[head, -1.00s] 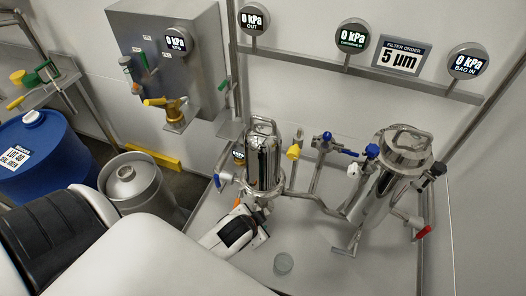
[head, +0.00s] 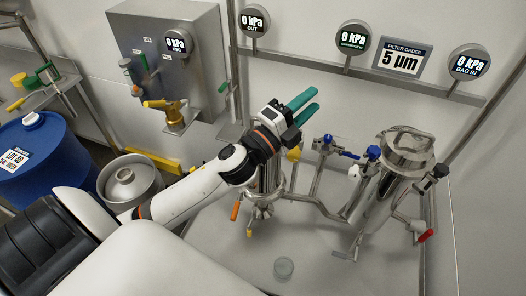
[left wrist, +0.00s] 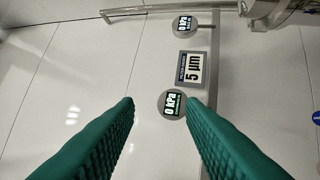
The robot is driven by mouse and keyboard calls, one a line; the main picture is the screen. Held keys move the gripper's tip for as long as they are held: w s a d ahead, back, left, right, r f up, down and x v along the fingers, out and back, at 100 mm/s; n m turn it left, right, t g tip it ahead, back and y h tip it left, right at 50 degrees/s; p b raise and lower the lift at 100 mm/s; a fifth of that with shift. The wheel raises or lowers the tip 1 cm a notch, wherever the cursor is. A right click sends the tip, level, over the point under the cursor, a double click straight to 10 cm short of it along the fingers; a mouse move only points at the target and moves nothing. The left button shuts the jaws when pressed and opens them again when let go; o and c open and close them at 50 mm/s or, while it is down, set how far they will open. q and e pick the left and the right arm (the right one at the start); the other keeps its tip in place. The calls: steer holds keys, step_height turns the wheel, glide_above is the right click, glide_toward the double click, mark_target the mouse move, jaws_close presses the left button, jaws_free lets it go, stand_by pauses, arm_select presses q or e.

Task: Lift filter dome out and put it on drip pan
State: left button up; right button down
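My left gripper (head: 312,100) has two teal fingers spread apart with nothing between them. It is raised in front of the left filter housing and points up and right, towards the wall. In the left wrist view its fingers (left wrist: 160,102) are apart, with only wall and gauges beyond. The left steel filter housing (head: 268,183) is mostly covered by my arm, so its top is hidden. The right steel filter housing (head: 385,190) stands tilted in the picture, with a domed lid (head: 405,150) and handle on top. I cannot tell which surface is the drip pan. My right gripper is not in view.
Pipes with a blue valve (head: 342,152) run between the housings. A red-handled valve (head: 426,235) is at right. A steel keg (head: 130,182) and blue drum (head: 42,150) stand left.

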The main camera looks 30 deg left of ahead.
arm_select(q)
steer(key=d+r+m+g+h, duration=0.45)
steer(key=m+h, duration=0.55)
steer(key=m, duration=0.4)
steer(key=s+a+f+m+g+y, duration=0.1)
steer(key=a+f+m+g+y, duration=0.2)
steer(key=a+m+g+y, duration=0.5)
steer(key=s+a+f+m+g+y, duration=0.1)
steer(key=a+f+m+g+y, duration=0.3)
steer(key=a+m, duration=0.65)
steer(key=shift+n+g, duration=0.35)
steer(key=shift+n, duration=0.3)
steer(key=f, duration=0.1)
steer(key=w+f+p, duration=0.1)
steer(key=f, duration=0.1)
steer(key=f+p, duration=0.1)
steer(key=shift+w+d+f, duration=0.15)
steer(key=shift+w+f, duration=0.15)
steer(key=shift+w, duration=0.05)
steer(key=shift+w+d+f+p, duration=0.15)
steer(key=shift+f+p, duration=0.1)
steer(key=shift+p, duration=0.15)
steer(key=p+x, duration=0.1)
steer(key=x, duration=0.2)
steer(key=shift+w+f+p, duration=0.3)
steer(key=shift+p, duration=0.05)
steer(key=shift+w+d+f, duration=0.1)
steer(key=shift+f, duration=0.35)
jaws_close()
